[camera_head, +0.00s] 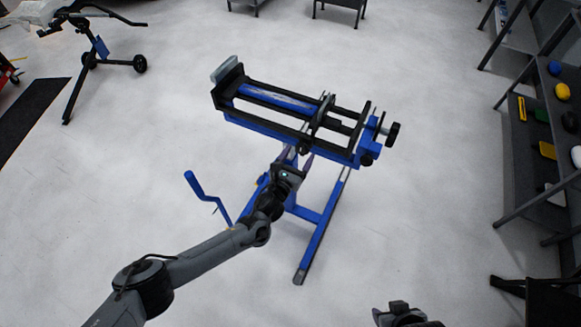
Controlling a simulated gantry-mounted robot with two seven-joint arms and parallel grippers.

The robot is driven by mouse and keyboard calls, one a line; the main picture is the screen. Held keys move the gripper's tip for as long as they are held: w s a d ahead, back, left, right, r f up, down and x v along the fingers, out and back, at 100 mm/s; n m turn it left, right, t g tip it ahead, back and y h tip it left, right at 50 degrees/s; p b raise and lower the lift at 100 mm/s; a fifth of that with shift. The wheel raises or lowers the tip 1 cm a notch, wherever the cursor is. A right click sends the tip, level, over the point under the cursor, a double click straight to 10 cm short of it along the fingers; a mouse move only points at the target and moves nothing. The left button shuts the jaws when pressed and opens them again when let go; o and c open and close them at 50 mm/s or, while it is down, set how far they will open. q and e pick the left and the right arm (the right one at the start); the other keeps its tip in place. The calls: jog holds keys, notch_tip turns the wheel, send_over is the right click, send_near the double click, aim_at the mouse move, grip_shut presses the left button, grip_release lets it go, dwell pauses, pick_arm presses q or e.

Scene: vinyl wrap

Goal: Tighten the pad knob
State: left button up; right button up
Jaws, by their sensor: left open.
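A blue and black clamp stand (262,126) stands in the middle of the head view. A round black knob (393,133) sticks out from its right end, and another dark knob (366,159) sits below it. A small dark knob (304,150) shows on the front rail. I cannot tell which is the pad knob. My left gripper (297,160) is open just below the small front knob; whether it touches it is unclear. My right gripper (393,309) is at the bottom edge, well below the stand, and its jaws are not clear.
A blue leg (320,232) reaches toward me on the floor. A shelf rack (533,168) with coloured items is at the right. A wheeled stand (97,58) is at the upper left. The floor between is clear.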

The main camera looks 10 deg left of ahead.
pick_arm(q)
jog(key=p+v, duration=0.2)
jog(key=v, duration=0.8)
jog(key=shift+s, duration=0.15)
jog(key=shift+a, duration=0.1)
